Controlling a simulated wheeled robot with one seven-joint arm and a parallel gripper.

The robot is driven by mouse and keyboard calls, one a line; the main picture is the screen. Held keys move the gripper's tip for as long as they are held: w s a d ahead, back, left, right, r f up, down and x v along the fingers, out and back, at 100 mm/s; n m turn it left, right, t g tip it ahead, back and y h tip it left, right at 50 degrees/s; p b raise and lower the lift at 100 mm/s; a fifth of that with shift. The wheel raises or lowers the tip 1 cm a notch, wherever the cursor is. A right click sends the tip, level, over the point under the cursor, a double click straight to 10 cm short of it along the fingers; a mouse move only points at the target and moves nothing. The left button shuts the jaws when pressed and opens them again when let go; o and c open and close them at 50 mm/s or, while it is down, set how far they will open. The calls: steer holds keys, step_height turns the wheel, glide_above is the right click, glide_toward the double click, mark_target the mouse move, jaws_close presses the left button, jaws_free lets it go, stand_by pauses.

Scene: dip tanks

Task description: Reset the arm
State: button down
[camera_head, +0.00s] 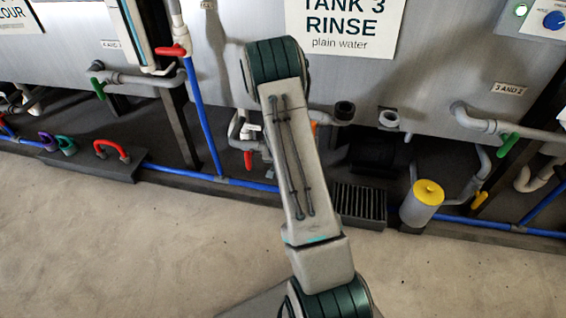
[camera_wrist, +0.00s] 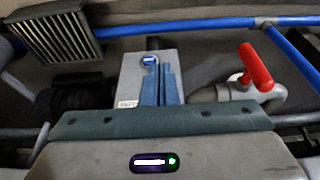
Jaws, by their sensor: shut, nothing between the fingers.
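My arm (camera_head: 290,165) rises through the middle of the head view, from the bottom edge up to a dark green joint in front of the tank. My gripper is hidden behind the arm in the head view. In the wrist view my gripper (camera_wrist: 159,72) shows as two narrow blue-grey fingers close together, shut and empty. Behind the fingers is a pale grey block (camera_wrist: 130,80) with a small label. I cannot tell whether the fingers touch it.
A red-handled valve (camera_wrist: 256,67) is right of my gripper. A grate (camera_wrist: 56,38) lies at upper left and a blue pipe (camera_wrist: 185,26) runs across. The tank 3 sign (camera_head: 340,25) hangs above. A yellow-topped cylinder (camera_head: 423,205) stands right. The front floor (camera_head: 120,245) is clear.

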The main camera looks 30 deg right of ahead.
steer(key=shift+d, duration=0.15)
steer(key=s+a+r+n+p, duration=0.1)
steer(key=s+a+r+p, duration=0.3)
steer(key=r, duration=0.8)
steer(key=s+a+r+n+y+p, duration=0.1)
steer(key=a+r+p, duration=0.1)
steer(key=r+p, duration=0.8)
steer(key=s+a+r+n+p, duration=0.15)
steer(key=a+r, duration=0.25)
steer(key=r, duration=1.1)
steer(key=s+a+r+n+p, duration=0.2)
steer(key=s+a+r+p, duration=0.2)
steer(key=s+r+p, duration=0.4)
steer(key=s+a+r+n+y+p, duration=0.1)
steer(key=s+a+r+p, duration=0.3)
steer(key=s+r+p, duration=0.5)
steer(key=s+r+n, duration=0.1)
steer(key=s+r, duration=0.2)
steer(key=r, duration=0.8)
